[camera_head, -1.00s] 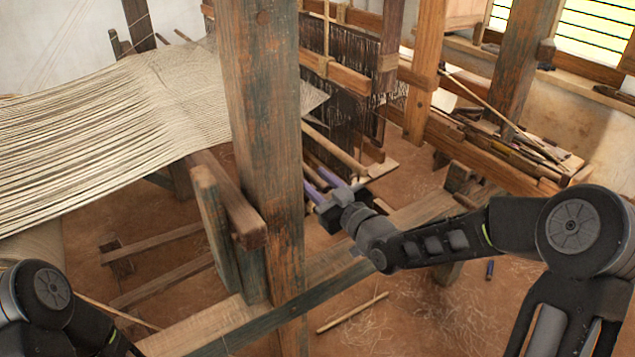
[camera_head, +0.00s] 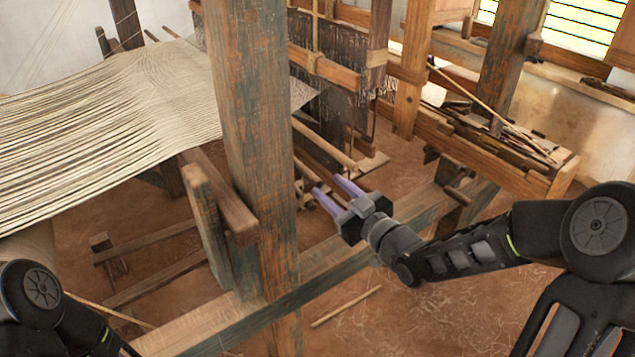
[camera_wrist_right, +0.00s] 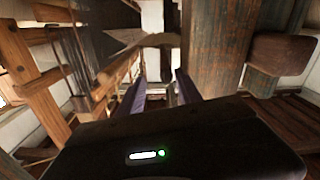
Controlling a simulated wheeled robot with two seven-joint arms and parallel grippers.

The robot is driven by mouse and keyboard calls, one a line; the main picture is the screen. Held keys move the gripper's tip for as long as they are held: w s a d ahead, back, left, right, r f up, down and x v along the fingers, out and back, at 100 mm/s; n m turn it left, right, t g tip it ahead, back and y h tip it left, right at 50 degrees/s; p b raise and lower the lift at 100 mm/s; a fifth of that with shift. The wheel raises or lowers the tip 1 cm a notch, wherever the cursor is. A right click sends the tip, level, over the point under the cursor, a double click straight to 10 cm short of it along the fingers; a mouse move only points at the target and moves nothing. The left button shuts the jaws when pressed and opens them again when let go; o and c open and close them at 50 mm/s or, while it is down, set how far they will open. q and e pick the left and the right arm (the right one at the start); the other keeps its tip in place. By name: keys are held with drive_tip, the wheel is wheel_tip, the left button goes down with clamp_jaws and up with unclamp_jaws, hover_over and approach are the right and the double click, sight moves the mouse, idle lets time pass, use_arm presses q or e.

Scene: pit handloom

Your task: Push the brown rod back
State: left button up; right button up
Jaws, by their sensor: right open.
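Several rods stick out of the loom behind the thick post. A dark brown rod (camera_head: 318,158) lies just below a paler one, and I cannot tell for certain which one the task means. My right gripper (camera_head: 337,193) is open, its two purple fingers pointing at the rod ends from the near side. It looks empty, and I see no clear contact with a rod. In the right wrist view the fingers (camera_wrist_right: 161,90) stand apart, with a dark upright bar visible beyond the gap. My left arm shows at lower left in the head view, but its gripper is out of frame.
The thick wooden post (camera_head: 252,140) stands just left of my right gripper. A long beam (camera_head: 315,262) crosses below it. Pale warp threads (camera_head: 100,130) stretch at left. A bench with sticks (camera_head: 500,150) stands at right. A loose stick (camera_head: 345,306) lies on the earth floor.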

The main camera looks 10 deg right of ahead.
drive_tip(key=s+a+f+m+g+h+b, duration=0.1)
drive_tip(key=s+f+m+g+b, duration=0.2)
drive_tip(key=f, duration=1.1)
drive_tip(key=s+a+f+m+g+h+b, duration=0.1)
drive_tip(key=s+f+m+g+h+b, duration=0.1)
drive_tip(key=f, duration=1.2)
drive_tip(key=s+m+g+b, duration=0.1)
drive_tip(key=b, duration=0.1)
drive_tip(key=shift+s+f+g+b, duration=0.25)
drive_tip(key=shift+s+g+b, duration=0.05)
drive_tip(key=shift+b, duration=0.05)
drive_tip(key=shift+d, duration=0.1)
